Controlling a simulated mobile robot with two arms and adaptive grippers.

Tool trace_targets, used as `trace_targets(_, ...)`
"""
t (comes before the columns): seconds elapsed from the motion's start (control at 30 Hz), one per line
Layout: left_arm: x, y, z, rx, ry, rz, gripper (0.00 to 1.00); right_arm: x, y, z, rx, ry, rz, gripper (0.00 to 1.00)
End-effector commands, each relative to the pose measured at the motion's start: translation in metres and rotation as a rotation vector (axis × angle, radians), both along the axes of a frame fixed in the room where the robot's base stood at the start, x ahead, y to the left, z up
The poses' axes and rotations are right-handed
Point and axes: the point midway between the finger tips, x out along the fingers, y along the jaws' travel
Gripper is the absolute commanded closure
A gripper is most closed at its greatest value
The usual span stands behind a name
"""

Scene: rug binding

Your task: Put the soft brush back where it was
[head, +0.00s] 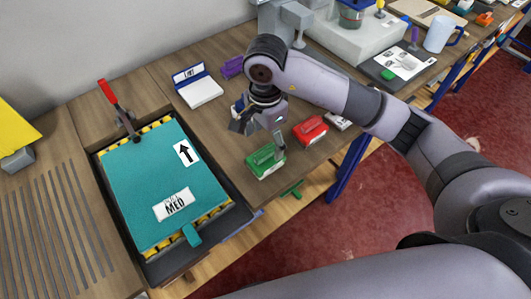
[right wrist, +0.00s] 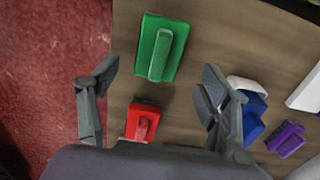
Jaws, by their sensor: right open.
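Several brush-like blocks with raised handles lie on the wooden bench; I cannot tell which is the soft brush. The green block (head: 265,161) is near the bench's front edge, the red block (head: 310,129) to its right. A purple block (head: 232,67) is at the back. My right gripper (head: 259,130) is open and empty above the bench, behind the green block. In the right wrist view the green block (right wrist: 152,50) and red block (right wrist: 145,122) show around the gap between the fingers. A blue-and-white block (right wrist: 250,103) is beside the right finger. My left gripper is not in view.
A white tray marked LINT (head: 202,91) stands behind my right gripper. A teal piece marked MED (head: 150,185) lies in a dark frame with a red-handled clamp (head: 115,105) to the left. A grey machine (head: 350,45) and a mug (head: 440,35) stand at the back right.

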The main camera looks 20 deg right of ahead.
Motion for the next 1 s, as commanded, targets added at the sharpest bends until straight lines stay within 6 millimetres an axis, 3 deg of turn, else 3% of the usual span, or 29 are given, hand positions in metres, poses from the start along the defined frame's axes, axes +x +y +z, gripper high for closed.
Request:
trace_targets(0.1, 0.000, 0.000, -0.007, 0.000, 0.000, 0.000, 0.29, 0.001, 0.000, 0.019, 0.001, -0.005, 0.000, 0.29)
trace_targets(0.3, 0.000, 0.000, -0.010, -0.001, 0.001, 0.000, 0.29, 0.000, 0.000, 0.035, 0.001, -0.002, -0.001, 0.29)
trace_targets(1.0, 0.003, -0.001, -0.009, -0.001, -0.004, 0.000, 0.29, 0.000, 0.000, 0.037, 0.001, 0.001, 0.000, 0.29)
